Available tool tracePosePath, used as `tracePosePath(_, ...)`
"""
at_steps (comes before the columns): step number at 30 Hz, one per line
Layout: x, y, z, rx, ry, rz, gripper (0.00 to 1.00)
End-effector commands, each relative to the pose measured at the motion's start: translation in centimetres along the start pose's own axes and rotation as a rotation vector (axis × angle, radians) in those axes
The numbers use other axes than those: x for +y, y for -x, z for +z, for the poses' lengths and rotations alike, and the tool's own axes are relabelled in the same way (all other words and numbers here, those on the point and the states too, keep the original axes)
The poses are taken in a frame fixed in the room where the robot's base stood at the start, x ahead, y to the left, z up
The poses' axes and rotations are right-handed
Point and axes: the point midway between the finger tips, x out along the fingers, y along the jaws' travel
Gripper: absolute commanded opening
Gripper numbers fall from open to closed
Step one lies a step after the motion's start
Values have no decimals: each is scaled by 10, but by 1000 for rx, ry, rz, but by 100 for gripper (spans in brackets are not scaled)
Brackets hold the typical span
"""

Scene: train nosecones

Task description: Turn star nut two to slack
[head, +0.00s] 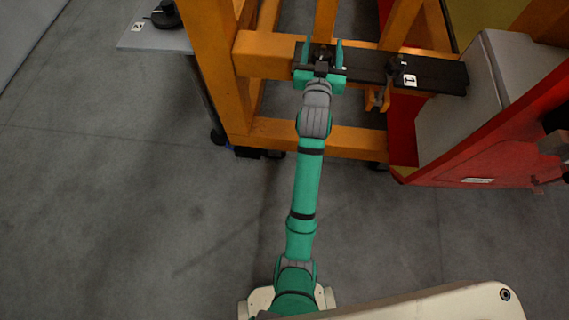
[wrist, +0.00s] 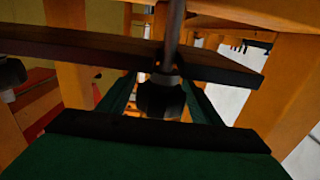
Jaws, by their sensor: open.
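My gripper (head: 322,57) is open at the orange frame, with one teal finger on each side of a dark star nut (wrist: 160,98). In the wrist view the nut sits between the fingers (wrist: 161,88) on a rod that rises past a dark bar (wrist: 85,45). I cannot tell whether the fingers touch the nut. Any number label by this nut is hidden. A second dark nut (head: 396,66) stands to the right on the same bar, beside a white label "1" (head: 410,80); a dark knob (wrist: 10,74) also shows at the left in the wrist view.
The orange frame (head: 262,55) surrounds the bar with posts and beams. A red and grey nosecone body (head: 490,150) stands close on the right. A grey table (head: 160,38) at upper left carries a label "2" (head: 138,26) and a black object (head: 166,14). The floor at left is clear.

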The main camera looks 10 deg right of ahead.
Motion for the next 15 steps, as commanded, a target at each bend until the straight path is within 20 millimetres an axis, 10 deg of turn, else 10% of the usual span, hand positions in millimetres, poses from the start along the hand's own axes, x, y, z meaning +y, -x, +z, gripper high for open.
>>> tracePosePath(15,-1,79,1,-2,-1,23,58)
